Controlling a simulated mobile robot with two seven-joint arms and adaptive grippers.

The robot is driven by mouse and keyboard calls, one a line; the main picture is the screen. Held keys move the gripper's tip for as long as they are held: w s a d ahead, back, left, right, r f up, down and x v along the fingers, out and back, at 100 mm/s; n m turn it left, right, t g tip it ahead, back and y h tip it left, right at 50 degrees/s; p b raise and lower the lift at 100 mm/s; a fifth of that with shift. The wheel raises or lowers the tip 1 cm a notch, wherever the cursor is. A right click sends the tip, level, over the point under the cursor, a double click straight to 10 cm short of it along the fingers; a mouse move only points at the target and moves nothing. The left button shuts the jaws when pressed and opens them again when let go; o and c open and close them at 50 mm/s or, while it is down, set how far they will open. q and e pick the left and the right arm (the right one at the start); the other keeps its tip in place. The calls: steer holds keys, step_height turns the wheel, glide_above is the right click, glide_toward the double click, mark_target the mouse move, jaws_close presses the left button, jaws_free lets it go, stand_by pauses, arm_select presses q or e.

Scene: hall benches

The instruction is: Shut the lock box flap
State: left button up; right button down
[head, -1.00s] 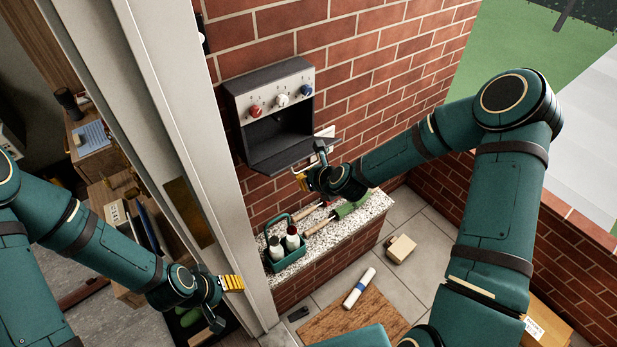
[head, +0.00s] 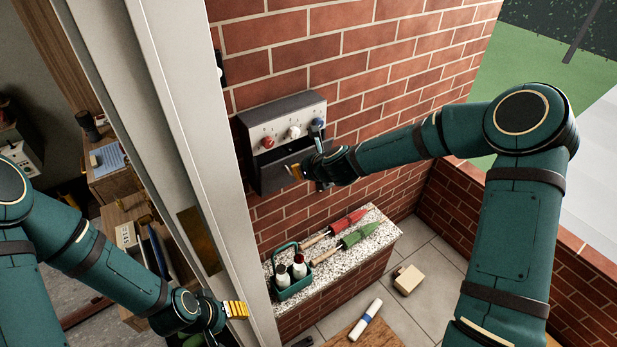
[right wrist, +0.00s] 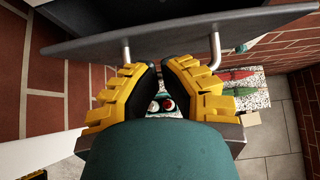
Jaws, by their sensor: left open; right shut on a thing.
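The lock box (head: 283,125) is a dark box on the brick wall with a pale panel and red, white and blue knobs. Its dark flap (head: 272,174) is tilted up partway, with a dark opening above it. In the right wrist view the flap (right wrist: 180,38) spans the top, with a metal bar handle (right wrist: 215,52). My right gripper (head: 300,172) is at the flap's front, shut on the handle; its yellow fingers (right wrist: 160,78) hide the bar's middle. My left gripper (head: 226,322) is open and empty, low by the pale door post, partly cut off.
A small carton (head: 407,280) and a white roll (head: 366,318) lie below. The pale post (head: 190,130) stands between my arms.

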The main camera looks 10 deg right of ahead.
steer(key=shift+w+a+r, duration=0.25)
steer(key=shift+w+r, duration=0.05)
steer(key=shift+w, duration=0.3)
steer(key=shift+f, duration=0.1)
stand_by(0.3)
